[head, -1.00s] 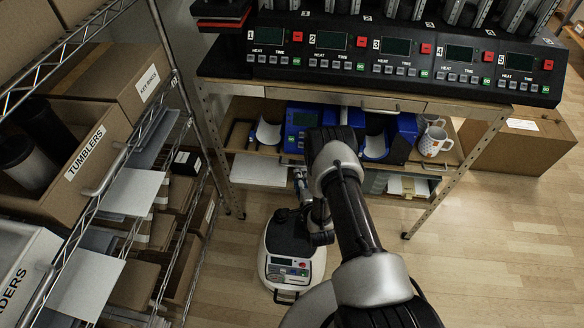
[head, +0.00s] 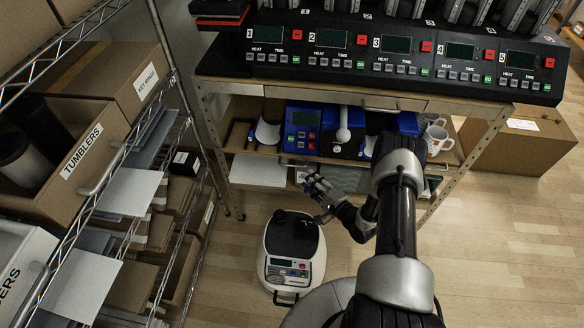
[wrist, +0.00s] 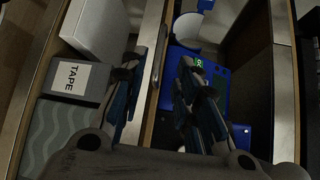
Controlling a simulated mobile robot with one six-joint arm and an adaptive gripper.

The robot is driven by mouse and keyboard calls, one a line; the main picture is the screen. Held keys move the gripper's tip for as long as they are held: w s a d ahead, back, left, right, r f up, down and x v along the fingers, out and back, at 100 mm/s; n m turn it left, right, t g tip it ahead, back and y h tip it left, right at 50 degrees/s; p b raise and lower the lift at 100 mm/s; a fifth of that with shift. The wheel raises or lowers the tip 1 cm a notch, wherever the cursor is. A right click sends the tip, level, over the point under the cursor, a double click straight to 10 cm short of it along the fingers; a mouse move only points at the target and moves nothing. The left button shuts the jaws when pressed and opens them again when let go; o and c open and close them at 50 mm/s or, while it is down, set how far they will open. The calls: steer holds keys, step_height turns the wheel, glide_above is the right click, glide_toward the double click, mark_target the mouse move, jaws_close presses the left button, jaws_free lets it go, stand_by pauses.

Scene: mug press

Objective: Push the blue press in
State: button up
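The blue press (head: 301,120) sits on the shelf under the workbench, with a dark display and red buttons at its front left. A silver lever with a pale ball knob (head: 343,135) stands at its front. My gripper (head: 318,186) is in front of and below the shelf edge, apart from the press. Its fingers (wrist: 160,72) are spread with nothing between them.
White mugs (head: 434,138) stand right of the press. A drawer-like box labelled TAPE (wrist: 72,80) is left of the fingers. A rack of cartons (head: 90,160) lines the left side. The heater bench (head: 400,62) overhangs the shelf. A white-and-black device (head: 293,250) stands on the floor.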

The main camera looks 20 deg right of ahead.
mark_target(292, 166)
steer(key=b+x, duration=0.3)
steer(key=x, duration=0.7)
steer(key=shift+w, duration=0.4)
steer(key=shift+c, duration=0.5)
steer(key=shift+s+a+f, duration=0.1)
steer(key=c, duration=0.5)
steer(key=shift+f, duration=0.1)
jaws_close()
